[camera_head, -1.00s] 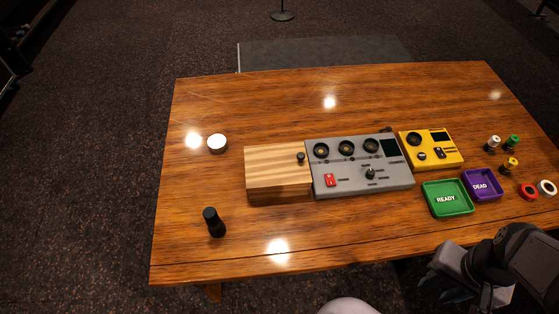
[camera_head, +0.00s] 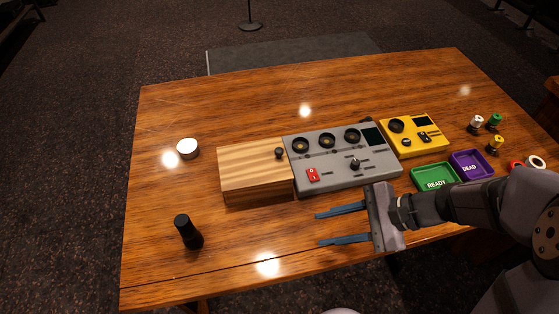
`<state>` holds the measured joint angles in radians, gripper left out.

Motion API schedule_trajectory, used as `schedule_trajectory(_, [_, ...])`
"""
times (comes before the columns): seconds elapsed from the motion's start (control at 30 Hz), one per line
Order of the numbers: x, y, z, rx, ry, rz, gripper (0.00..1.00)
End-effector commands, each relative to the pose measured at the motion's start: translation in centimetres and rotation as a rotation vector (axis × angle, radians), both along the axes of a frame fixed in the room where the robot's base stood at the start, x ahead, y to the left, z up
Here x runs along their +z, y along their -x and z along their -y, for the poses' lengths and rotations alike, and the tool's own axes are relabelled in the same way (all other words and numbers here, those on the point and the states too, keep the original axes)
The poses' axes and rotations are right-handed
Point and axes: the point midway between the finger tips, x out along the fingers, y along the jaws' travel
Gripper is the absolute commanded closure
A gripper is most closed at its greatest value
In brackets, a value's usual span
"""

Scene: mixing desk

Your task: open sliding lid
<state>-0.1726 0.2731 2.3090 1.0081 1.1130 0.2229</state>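A light wooden box with a striped sliding lid (camera_head: 250,168) sits left of the grey mixing panel. A small dark knob (camera_head: 280,153) stands on the lid near its right edge, and the lid reaches up to the panel's left side, so it looks closed. My gripper (camera_head: 328,229) is in front of the grey panel, to the right of and nearer than the box. Its two blue-grey fingers point left, spread wide apart with nothing between them. It is clear of the box and knob.
The grey mixing panel (camera_head: 345,172) and yellow device (camera_head: 411,136) stand to the right. Green (camera_head: 435,186) and purple (camera_head: 471,175) trays lie near my arm. A black cylinder (camera_head: 187,232) and white round piece (camera_head: 188,148) stand left. The table's front middle is free.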

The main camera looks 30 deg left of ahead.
Motion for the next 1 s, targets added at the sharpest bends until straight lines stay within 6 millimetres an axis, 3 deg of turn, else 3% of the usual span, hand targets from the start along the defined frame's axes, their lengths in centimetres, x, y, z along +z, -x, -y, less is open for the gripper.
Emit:
schedule_trajectory(0.03, [-1.0,-0.8,-2.2,-0.058,-0.066,-0.07,0.64])
schedule_trajectory(0.1, [-0.8,-2.2,-5.0,-0.147,-0.161,-0.161,0.64])
schedule_trajectory(0.3, [0.2,-6.9,-10.4,-0.352,-0.398,-0.369,0.64])
schedule_trajectory(0.6, [1.0,-11.1,-12.8,-0.495,-0.575,-0.498,0.64])
schedule_trajectory(1.0, [1.3,-11.4,-14.1,-0.506,-0.59,-0.509,0.64])
